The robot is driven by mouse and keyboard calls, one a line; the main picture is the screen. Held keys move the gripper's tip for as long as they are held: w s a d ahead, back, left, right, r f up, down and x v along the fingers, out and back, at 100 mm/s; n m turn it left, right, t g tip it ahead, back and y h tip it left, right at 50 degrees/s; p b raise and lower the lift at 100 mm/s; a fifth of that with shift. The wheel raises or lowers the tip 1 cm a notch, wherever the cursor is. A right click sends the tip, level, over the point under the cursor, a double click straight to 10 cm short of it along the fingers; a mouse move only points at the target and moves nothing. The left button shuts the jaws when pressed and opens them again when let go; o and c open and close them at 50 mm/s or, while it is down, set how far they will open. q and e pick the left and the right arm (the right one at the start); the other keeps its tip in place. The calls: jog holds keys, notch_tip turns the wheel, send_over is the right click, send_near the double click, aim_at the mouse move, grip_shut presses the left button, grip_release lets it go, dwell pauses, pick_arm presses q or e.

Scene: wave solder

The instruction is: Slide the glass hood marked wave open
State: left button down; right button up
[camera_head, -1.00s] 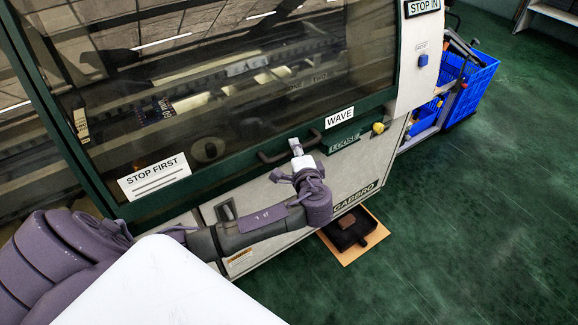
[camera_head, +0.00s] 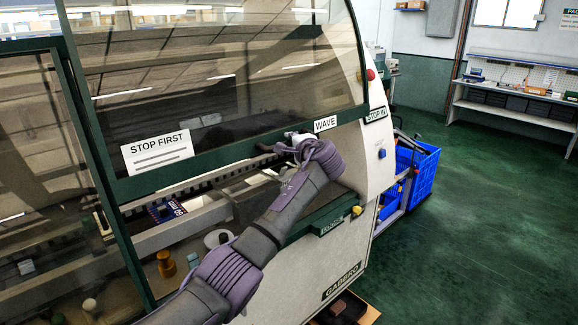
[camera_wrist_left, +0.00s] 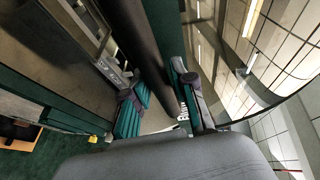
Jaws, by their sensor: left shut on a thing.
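The glass hood (camera_head: 230,85) marked wave, with a green frame, stands partly raised in the head view. Its WAVE label (camera_head: 325,124) is on the lower frame edge. Below that edge an open gap shows the inside of the machine. My left gripper (camera_head: 292,142) is at the lower edge, left of the label, shut on the hood's handle. The handle shows as a dark bar (camera_wrist_left: 150,50) between the two fingers in the left wrist view. My arm and wrist hide most of the grip in the head view. My right gripper is in neither view.
Inside the opening are a conveyor rail and a circuit board (camera_head: 165,211). A STOP FIRST sign (camera_head: 158,151) is on the glass. Blue crates (camera_head: 420,172) stand at right, with free green floor beyond.

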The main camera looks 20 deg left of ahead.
pick_arm(q)
jog(key=shift+a+r, duration=0.1)
jog(key=shift+r, duration=1.15)
jog(key=c, duration=0.9)
grip_release()
jog(key=shift+f, duration=0.1)
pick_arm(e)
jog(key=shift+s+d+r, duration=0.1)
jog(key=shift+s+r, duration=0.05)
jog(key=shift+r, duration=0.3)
pick_arm(q)
jog(key=v, duration=1.2)
jog(key=shift+a, duration=0.1)
